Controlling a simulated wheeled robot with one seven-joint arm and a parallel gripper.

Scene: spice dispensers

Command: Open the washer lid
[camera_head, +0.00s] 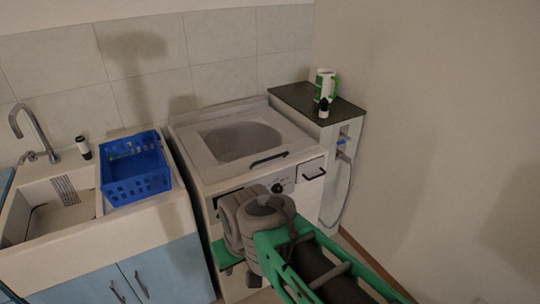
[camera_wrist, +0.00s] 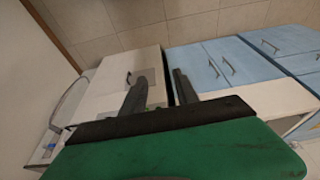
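The washer (camera_head: 203,168) is a white top-loading machine standing between the sink counter and the right wall. Its lid (camera_head: 215,166) lies flat on top, with a grey oval hollow in the middle and a dark bar handle (camera_head: 269,158) near the front edge. My gripper's fingers (camera_wrist: 161,90) are apart with nothing between them in the wrist view, in front of a pale panel. In the head view my arm reaches in from the lower right and covers part of the washer's front; the fingertips are hidden there.
A dial (camera_head: 277,188) and a drawer handle (camera_head: 314,174) are on the washer's front. A blue basket (camera_head: 136,175) sits on the sink counter (camera_head: 60,236) at left. A dark-topped cabinet (camera_head: 291,97) at right holds a green-white container (camera_head: 325,84) and a small bottle (camera_head: 323,108).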

